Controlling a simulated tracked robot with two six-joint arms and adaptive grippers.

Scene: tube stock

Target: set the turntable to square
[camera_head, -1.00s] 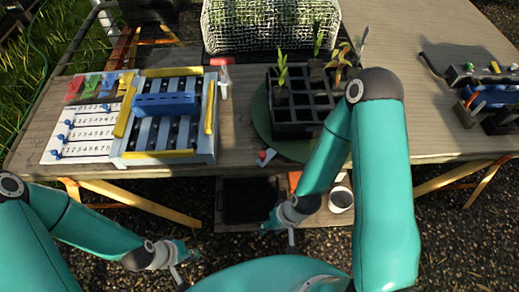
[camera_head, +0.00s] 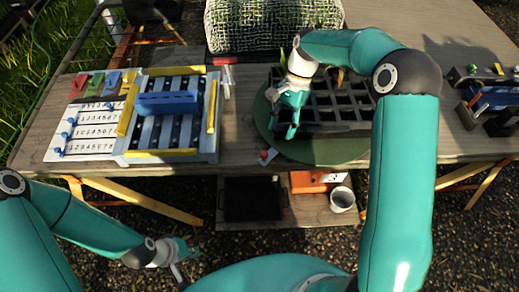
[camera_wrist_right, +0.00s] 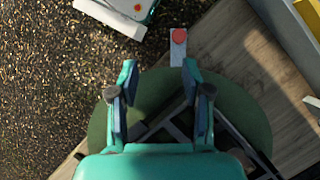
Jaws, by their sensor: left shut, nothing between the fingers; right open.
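The turntable is a green disc (camera_head: 335,153) on the table, and it also shows in the right wrist view (camera_wrist_right: 247,103). A black celled tray (camera_head: 340,115) sits on it; its near side shows at the bottom of the wrist view (camera_wrist_right: 170,128). A white marker with a red dot (camera_head: 265,156) lies at the disc's front-left rim and shows in the wrist view (camera_wrist_right: 179,40). My right gripper (camera_head: 291,125) (camera_wrist_right: 160,80) is open, pointing down at the tray's front-left part; contact cannot be told. My left gripper (camera_head: 186,256) is shut and empty, in front of the table.
A grey and yellow rack with a blue bar (camera_head: 168,103) stands left, beside a white number board (camera_head: 85,130). A netted cage (camera_head: 270,25) stands behind. A lower shelf holds a black tray (camera_head: 250,200), an orange box (camera_head: 318,181) and a white cup (camera_head: 342,199).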

